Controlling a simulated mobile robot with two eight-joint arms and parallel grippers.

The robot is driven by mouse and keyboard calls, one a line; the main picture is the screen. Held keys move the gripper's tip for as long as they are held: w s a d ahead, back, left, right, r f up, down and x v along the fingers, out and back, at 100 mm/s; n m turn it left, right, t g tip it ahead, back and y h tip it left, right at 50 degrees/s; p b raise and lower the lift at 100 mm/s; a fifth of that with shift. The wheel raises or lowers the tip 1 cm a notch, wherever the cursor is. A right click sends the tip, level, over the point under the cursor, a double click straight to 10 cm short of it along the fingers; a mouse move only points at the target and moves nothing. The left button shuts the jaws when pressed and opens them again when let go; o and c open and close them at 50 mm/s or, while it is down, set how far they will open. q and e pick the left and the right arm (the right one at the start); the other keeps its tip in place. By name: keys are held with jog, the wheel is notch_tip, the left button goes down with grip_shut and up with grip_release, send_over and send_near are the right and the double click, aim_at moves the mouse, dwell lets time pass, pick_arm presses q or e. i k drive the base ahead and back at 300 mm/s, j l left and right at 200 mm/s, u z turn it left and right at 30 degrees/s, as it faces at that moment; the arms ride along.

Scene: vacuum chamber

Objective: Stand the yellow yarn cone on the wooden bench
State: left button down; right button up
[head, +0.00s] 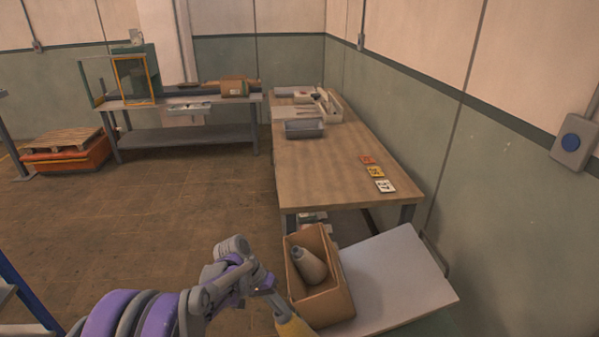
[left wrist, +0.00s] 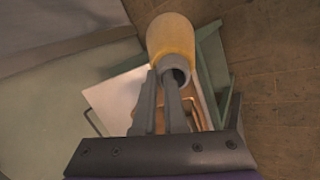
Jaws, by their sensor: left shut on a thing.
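The yellow yarn cone (head: 292,326) shows at the bottom edge of the head view, partly cut off. In the left wrist view the yellow cone (left wrist: 170,36) points away from me, its narrow hollow end towards my gripper. My left gripper (head: 276,304) is shut on that narrow end; its fingers (left wrist: 168,88) also show in the left wrist view. I cannot tell whether a finger sits inside the hole. The wooden bench (head: 320,165) stands along the right wall, beyond the gripper and cone. My right gripper is not in view.
A cardboard box (head: 335,303) holding a grey cone (head: 310,264) stands on a white-topped surface (head: 398,275) before the bench. Three small cards (head: 376,172) lie near the bench's right edge. A grey bin (head: 304,128) stands farther back. The bench's near left part is clear.

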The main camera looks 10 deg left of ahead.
aim_at(319, 182)
jog(key=u, duration=1.25)
jog(key=i+u, duration=0.3)
jog(key=i, duration=2.85)
jog(key=i+j+z, duration=0.1)
jog(key=i, duration=0.4)
jog(key=i+j+z, duration=0.1)
jog(key=i, duration=0.4)
jog(key=z, duration=3.65)
jog(key=k+j, duration=0.05)
